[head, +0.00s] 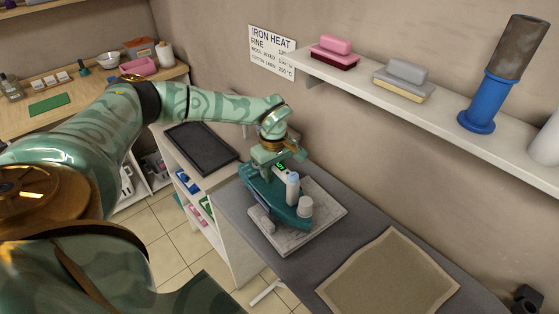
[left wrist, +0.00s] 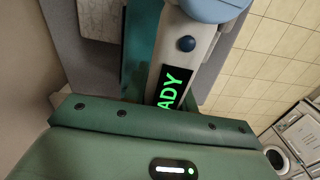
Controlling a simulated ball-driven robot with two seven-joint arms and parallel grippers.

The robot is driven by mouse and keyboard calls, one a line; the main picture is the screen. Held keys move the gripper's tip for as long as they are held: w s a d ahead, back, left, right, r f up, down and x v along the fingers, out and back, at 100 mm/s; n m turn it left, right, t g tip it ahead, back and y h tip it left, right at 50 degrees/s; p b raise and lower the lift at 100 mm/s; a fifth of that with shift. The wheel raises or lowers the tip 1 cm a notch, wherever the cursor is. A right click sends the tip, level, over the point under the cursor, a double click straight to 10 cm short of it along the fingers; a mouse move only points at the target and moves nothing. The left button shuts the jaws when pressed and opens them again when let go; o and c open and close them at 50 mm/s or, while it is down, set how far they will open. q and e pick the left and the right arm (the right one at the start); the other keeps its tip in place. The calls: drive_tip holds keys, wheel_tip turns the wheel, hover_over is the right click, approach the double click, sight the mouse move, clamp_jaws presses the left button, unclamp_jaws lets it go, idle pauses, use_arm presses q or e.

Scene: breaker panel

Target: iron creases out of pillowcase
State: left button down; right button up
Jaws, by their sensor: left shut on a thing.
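The teal iron (head: 290,207) stands on a grey stone-like rest plate (head: 328,211) on the grey ironing board. My left gripper (head: 277,158) is over the iron's rear upper part and shut on it. In the left wrist view the iron (left wrist: 198,50) lies right at the jaws, and its display shows green letters "ADY", the rest hidden by the gripper (left wrist: 160,118). The tan pillowcase (head: 388,280) lies spread on the board, to the right of the plate; creases are too small to tell. My right gripper is not in view.
The ironing board (head: 300,268) is bare between plate and pillowcase. A wall shelf (head: 420,112) above holds pink and grey brush-like blocks and a blue-based cylinder (head: 484,100). A heat sign (head: 271,52) hangs on the wall. A dark tray (head: 201,146) lies on the white unit at left.

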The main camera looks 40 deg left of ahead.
sight(282, 168)
use_arm(q)
drive_tip(key=shift+w+a+r, duration=0.1)
idle(0.3)
drive_tip(key=shift+s+d+r+p, duration=0.1)
drive_tip(key=shift+s+d+p, duration=0.1)
drive_tip(key=shift+d+p, duration=0.45)
drive_tip(key=shift+s+d+p, duration=0.25)
drive_tip(key=shift+d+p, duration=0.15)
drive_tip(key=shift+d, duration=0.85)
drive_tip(key=shift+w+a+r+p, duration=0.1)
drive_tip(key=shift+r+p, duration=2.25)
